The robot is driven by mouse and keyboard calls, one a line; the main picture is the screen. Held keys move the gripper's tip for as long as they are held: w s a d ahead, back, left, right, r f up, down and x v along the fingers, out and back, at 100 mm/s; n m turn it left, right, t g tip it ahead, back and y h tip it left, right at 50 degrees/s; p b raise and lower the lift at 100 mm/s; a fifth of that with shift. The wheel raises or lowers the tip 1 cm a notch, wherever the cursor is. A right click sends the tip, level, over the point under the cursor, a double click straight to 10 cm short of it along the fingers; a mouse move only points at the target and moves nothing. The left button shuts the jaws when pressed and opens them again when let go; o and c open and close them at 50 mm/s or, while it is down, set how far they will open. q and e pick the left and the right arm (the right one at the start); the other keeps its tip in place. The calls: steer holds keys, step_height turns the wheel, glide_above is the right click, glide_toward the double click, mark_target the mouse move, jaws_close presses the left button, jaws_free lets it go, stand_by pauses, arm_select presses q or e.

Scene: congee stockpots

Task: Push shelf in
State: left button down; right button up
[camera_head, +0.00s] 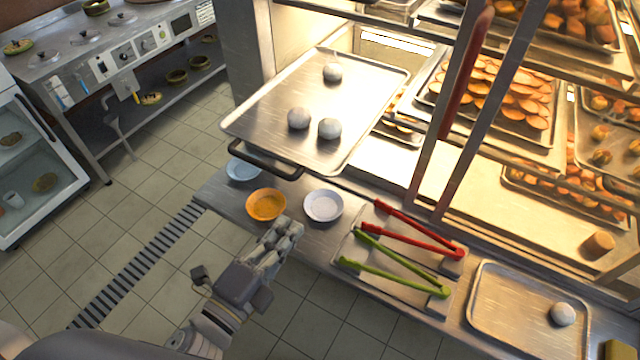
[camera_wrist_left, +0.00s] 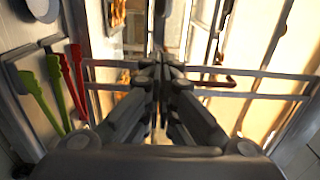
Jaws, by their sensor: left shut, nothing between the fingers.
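The shelf is a metal tray (camera_head: 270,115) sticking out of the lit display cabinet, with a dark handle (camera_head: 262,164) on its front edge. My left gripper (camera_head: 288,228) is shut and empty, below and in front of the tray, apart from the handle, near the counter edge. In the left wrist view my left gripper's closed fingers (camera_wrist_left: 158,75) point toward the cabinet. My right gripper is not in view.
On the counter below are an orange bowl (camera_head: 266,204), a white bowl (camera_head: 323,206) and a blue bowl (camera_head: 243,170). Red tongs (camera_head: 415,228) and green tongs (camera_head: 400,268) lie to the right. Another tray (camera_head: 515,310) holds one dough ball. The tiled floor at left is open.

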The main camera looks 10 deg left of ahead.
mark_target(326, 178)
arm_select(q)
steer(key=p+x, duration=0.3)
steer(key=x, duration=0.7)
steer(key=shift+w+d, duration=0.1)
steer(key=shift+w, duration=0.2)
steer(key=shift+w+d+f, duration=0.1)
steer(key=shift+w+d, duration=0.1)
steer(key=shift+w, duration=0.3)
steer(key=shift+w, duration=0.1)
